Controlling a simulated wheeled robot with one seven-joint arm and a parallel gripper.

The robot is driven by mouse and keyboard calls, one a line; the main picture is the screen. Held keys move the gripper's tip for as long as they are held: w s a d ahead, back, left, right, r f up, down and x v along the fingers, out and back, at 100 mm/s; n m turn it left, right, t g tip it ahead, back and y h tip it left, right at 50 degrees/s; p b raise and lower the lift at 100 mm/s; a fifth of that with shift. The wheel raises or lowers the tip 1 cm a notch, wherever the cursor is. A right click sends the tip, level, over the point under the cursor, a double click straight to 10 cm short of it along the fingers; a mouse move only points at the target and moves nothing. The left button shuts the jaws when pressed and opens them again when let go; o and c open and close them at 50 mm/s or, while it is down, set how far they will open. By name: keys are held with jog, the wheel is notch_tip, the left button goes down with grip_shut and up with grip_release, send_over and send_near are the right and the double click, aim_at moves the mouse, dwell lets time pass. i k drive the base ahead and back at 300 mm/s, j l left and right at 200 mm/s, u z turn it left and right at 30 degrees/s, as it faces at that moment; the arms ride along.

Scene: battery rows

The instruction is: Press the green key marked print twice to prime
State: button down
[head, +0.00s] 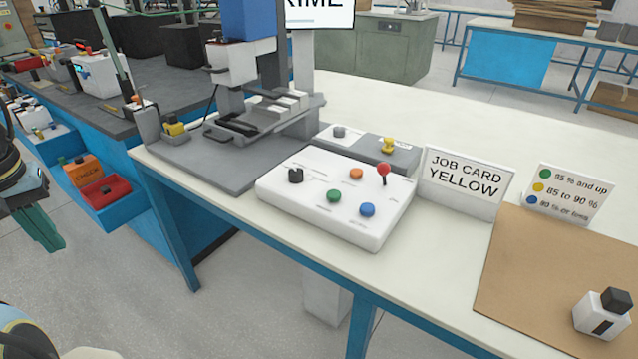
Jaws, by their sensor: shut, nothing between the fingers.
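A white control box (325,218) stands on the front of the cream bench. On its top are a green key (334,196), a blue key (367,210), an orange key (356,174), a black knob (295,175) and a red ball-topped lever (384,170). The labels beside them are too small to read. My gripper (42,232), with green fingers, is at the far left edge over the floor. It is shut and empty, well apart from the box. A screen (320,14) at the top shows letters ending in "RIME", partly cut off.
A grey machine (250,70) stands behind and left of the box. A small white bottle with a black cap (601,317) is on a brown mat (530,260). Blue bins (125,205) hang at left.

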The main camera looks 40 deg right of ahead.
aim_at(332, 194)
jog(key=i, duration=0.6)
jog(key=z, duration=1.55)
